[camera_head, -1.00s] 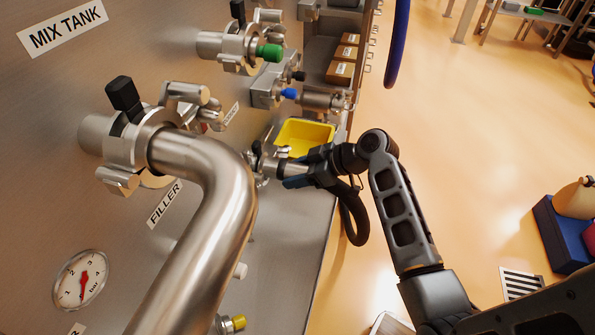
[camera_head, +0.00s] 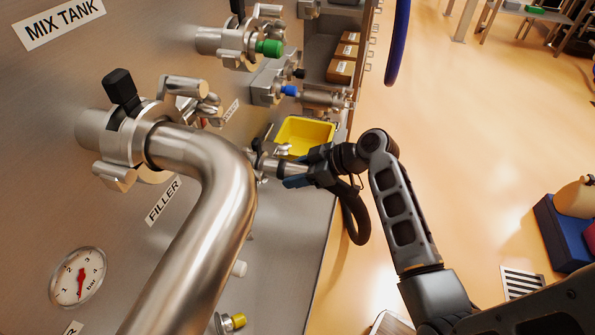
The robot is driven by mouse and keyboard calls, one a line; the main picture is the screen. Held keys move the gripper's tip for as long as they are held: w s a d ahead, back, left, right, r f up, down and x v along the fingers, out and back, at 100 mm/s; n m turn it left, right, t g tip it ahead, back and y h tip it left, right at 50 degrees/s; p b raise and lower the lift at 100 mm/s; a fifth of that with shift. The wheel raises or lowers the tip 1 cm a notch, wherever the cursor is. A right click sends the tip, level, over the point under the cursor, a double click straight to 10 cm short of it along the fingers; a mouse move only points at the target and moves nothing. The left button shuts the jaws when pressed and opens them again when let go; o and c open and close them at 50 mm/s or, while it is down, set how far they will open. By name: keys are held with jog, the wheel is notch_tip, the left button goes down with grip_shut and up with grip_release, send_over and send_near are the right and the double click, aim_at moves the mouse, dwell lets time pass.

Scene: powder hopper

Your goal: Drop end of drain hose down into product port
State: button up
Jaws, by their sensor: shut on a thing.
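My gripper (camera_head: 294,174) is in the middle of the view, close to the steel panel and below the yellow bin. Its dark blue fingers are shut on a short silver metal piece (camera_head: 283,166), which looks like the end of the drain hose. A thick black hose (camera_head: 355,220) hangs in a loop just behind the gripper; its link to the metal piece is hidden. Metal clamp parts (camera_head: 262,158) lie at the piece's left tip, partly behind the large bent pipe. I cannot tell whether they touch it.
A yellow bin (camera_head: 305,135) sits just above the gripper. Green-capped (camera_head: 269,48) and blue-capped valves are farther back. Open floor (camera_head: 460,150) lies to the right.

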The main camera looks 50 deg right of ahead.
jog(key=o, duration=1.1)
jog(key=shift+r, duration=0.1)
jog(key=shift+c, duration=0.2)
jog(key=o, duration=0.4)
jog(key=shift+s+f, duration=0.1)
jog(key=shift+f, duration=0.2)
jog(key=v, duration=0.8)
